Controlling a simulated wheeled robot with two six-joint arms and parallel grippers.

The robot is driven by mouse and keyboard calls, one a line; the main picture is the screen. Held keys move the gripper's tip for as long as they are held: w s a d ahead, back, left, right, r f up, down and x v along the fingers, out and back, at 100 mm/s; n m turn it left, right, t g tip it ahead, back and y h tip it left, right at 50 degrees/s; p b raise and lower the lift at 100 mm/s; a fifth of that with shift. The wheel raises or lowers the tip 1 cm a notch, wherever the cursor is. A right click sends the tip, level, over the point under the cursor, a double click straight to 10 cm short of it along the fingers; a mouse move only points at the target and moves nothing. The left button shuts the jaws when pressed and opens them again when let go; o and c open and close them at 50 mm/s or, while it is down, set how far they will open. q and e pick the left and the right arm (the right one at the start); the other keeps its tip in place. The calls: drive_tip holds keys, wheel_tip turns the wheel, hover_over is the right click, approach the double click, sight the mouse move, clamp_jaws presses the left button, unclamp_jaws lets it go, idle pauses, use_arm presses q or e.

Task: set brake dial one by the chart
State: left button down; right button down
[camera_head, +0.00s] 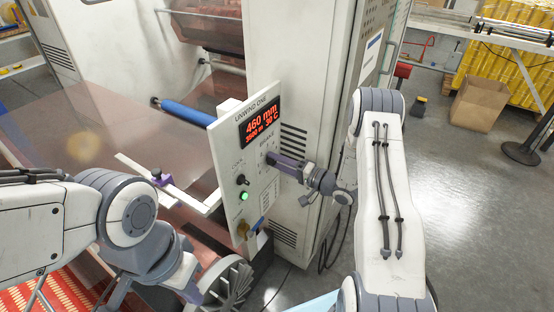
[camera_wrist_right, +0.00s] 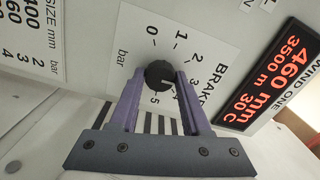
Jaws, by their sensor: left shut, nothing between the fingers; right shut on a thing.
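Brake dial one is a round black knob (camera_wrist_right: 159,74) on the UNWIND ONE panel (camera_head: 228,165). A printed scale in bar, 0 to 5, surrounds it. Its white mark faces the lower right in the right wrist view, seemingly near 4; the exact value is hard to read. My right gripper (camera_head: 272,158) is shut on the knob, one purple finger on each side. The chart (camera_wrist_right: 28,40), headed in mm and bar, is partly cut off in that view. The red display (camera_head: 262,125) reads 460 mm, 3500 m, 30 C. My left gripper (camera_head: 192,290) is low on the left, away from the panel, its fingertips unclear.
Below the dial are a black switch (camera_head: 241,180) and a lit green button (camera_head: 243,197). A blue roller (camera_head: 187,113) lies behind the panel. A white bar (camera_head: 190,195) with a purple piece sits left of it. A cardboard box (camera_head: 480,103) stands far right on open floor.

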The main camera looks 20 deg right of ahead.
drive_tip(key=shift+m, duration=0.3)
drive_tip(key=shift+c, duration=1.9)
unclamp_jaws()
drive_tip(key=shift+s+d, duration=0.1)
drive_tip(key=b+v, duration=0.1)
drive_tip(key=v, duration=0.9)
drive_tip(key=shift+b, duration=0.3)
drive_tip(key=shift+s+d, duration=0.1)
